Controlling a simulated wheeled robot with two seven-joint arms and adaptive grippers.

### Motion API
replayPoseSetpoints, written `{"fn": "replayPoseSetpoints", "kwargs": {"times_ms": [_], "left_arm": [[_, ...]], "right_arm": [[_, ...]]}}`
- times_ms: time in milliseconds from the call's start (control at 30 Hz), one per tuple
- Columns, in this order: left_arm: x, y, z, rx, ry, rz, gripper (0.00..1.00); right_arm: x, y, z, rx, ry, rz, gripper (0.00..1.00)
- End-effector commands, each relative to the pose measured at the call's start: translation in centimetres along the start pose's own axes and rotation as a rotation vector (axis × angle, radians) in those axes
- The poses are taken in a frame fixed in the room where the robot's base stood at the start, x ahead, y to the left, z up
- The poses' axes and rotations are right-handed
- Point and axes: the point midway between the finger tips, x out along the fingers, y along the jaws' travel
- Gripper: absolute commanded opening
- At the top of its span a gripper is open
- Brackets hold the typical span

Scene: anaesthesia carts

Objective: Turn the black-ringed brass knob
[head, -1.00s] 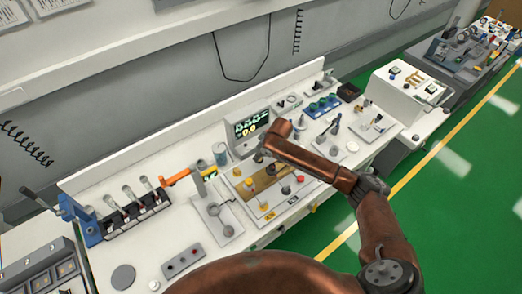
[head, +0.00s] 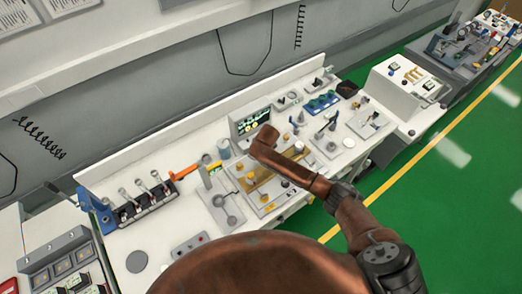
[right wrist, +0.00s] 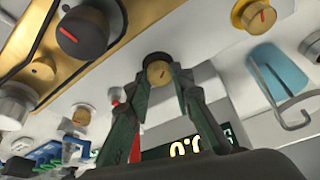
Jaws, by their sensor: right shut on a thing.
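The black-ringed brass knob (right wrist: 158,70) shows in the right wrist view, with a brass face, a dark collar and a red mark on the face. My right gripper (right wrist: 161,75) has its two dark green fingers on either side of the knob and is shut on it. In the head view my brown right arm reaches over the cart's panel below the lit display (head: 250,122). The arm's end hides the knob and the fingers there. My left gripper is in neither view.
In the wrist view, a large black knob (right wrist: 82,30) with a red mark sits on a brass plate, and a yellow-ringed knob (right wrist: 254,15) and a blue cylinder (right wrist: 276,68) stand close by. An orange handle (head: 186,172) lies further left in the head view.

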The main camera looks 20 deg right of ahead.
Motion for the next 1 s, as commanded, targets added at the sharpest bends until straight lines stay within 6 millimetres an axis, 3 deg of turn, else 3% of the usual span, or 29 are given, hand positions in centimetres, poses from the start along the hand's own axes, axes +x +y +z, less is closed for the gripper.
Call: {"fn": "replayPoseSetpoints", "kwargs": {"times_ms": [333, 367, 600, 1000], "left_arm": [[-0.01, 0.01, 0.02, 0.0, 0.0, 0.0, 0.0], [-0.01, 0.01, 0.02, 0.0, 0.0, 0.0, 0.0], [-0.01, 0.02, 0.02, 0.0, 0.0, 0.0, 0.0], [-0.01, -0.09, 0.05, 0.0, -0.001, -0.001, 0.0]], "right_arm": [[-0.04, 0.0, -0.09, 0.002, 0.002, 0.0, 0.0], [-0.04, 0.01, -0.09, 0.002, 0.002, 0.0, 0.22], [-0.03, 0.01, -0.06, 0.001, 0.002, 0.0, 0.39], [-0.9, -0.04, -0.07, 0.001, 0.002, -0.001, 0.39]]}}
